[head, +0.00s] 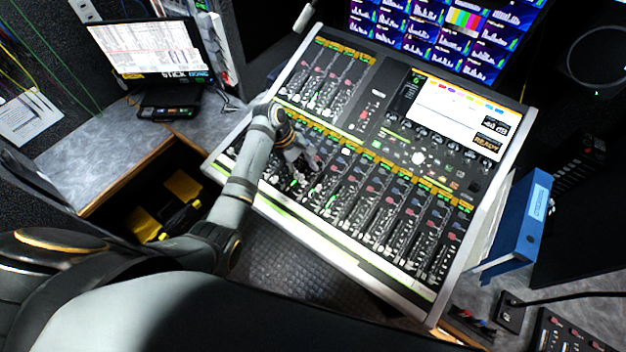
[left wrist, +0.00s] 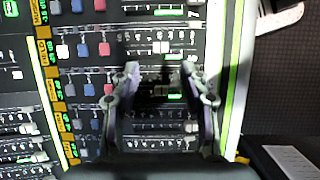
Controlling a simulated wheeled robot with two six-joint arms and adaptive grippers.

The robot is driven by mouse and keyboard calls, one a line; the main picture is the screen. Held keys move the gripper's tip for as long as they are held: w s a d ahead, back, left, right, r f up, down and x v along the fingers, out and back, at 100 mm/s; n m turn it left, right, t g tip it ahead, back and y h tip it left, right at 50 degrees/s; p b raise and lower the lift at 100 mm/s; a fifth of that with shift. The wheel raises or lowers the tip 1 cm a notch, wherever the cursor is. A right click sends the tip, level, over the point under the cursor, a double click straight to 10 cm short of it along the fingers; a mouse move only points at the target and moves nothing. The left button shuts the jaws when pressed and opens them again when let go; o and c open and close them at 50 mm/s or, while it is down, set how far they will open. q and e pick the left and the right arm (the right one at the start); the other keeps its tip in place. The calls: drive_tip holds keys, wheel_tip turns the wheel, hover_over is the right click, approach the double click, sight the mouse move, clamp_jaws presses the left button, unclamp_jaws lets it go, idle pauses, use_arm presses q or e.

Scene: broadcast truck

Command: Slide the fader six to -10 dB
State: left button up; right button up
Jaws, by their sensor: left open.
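The mixing console (head: 408,285) fills the middle of the head view, with rows of faders under orange label strips. My left gripper (head: 306,166) is over the left part of the lower fader bank. In the left wrist view the gripper (left wrist: 160,72) has its two fingers spread on either side of a channel strip, with nothing clearly held. A pale fader cap (left wrist: 161,47) lies just beyond the fingertips. I cannot tell which fader is number six. The console's screen (head: 452,108) shows a small dB readout and the word READY. My right gripper is not in view.
A blue binder (head: 527,222) stands close to the console's right edge. A laptop (head: 150,50) sits on the grey desk (head: 90,160) at left. Monitors (head: 440,35) rise behind the console. Dark floor (head: 300,258) lies in front.

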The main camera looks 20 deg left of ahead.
use_arm(q)
drive_tip(key=v, duration=0.5)
idle(0.3)
